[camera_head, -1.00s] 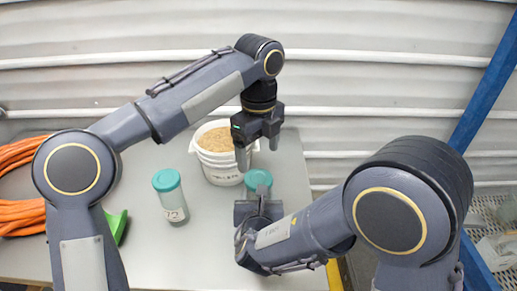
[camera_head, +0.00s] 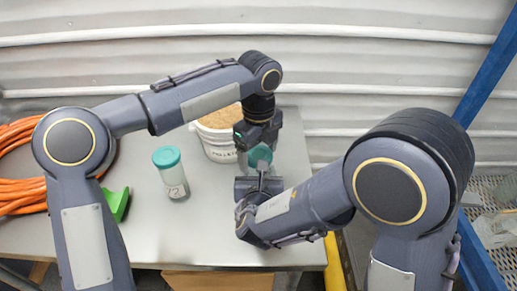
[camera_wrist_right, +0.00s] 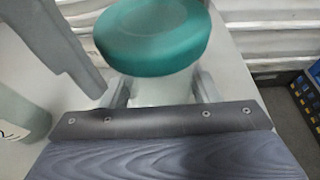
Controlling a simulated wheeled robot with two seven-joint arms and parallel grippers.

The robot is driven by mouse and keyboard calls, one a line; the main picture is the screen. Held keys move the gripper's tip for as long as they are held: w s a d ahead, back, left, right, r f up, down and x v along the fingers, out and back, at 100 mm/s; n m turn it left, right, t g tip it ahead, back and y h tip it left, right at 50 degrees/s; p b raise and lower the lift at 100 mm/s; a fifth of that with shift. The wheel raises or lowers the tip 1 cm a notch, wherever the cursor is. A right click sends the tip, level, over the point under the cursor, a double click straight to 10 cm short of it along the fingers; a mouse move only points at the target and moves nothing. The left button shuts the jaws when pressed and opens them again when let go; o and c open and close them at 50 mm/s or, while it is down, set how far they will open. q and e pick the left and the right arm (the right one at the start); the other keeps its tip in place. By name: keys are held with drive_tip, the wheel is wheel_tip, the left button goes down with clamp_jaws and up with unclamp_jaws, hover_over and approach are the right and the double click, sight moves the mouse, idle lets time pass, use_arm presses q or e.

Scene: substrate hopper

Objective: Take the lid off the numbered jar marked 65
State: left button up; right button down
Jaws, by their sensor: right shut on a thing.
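A jar with a teal lid (camera_head: 259,156) stands between my two grippers; its number is hidden. My right gripper (camera_wrist_right: 160,92) is shut on this jar's pale body (camera_wrist_right: 155,91), below the lid. My left gripper (camera_head: 258,160) points down over the lid, open, with its fingers on either side. In the right wrist view one left finger (camera_wrist_right: 55,45) shows apart from the lid (camera_wrist_right: 152,35). A second jar (camera_head: 173,182) with a teal lid stands to the left; its handwritten label is too small to read surely.
A white bucket (camera_head: 218,146) of tan pellets stands behind the held jar. An orange hose (camera_head: 22,190) and a green object (camera_head: 116,203) lie at the left of the grey table (camera_head: 190,235). A blue post (camera_head: 490,80) rises at the right.

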use_arm(q)
drive_tip(key=c, duration=0.9)
drive_tip(key=n, duration=0.3)
drive_tip(key=shift+r, duration=0.1)
drive_tip(key=n, duration=1.3)
drive_tip(key=shift+r, duration=0.1)
drive_tip(key=shift+r, duration=1)
drive_tip(key=shift+r, duration=0.1)
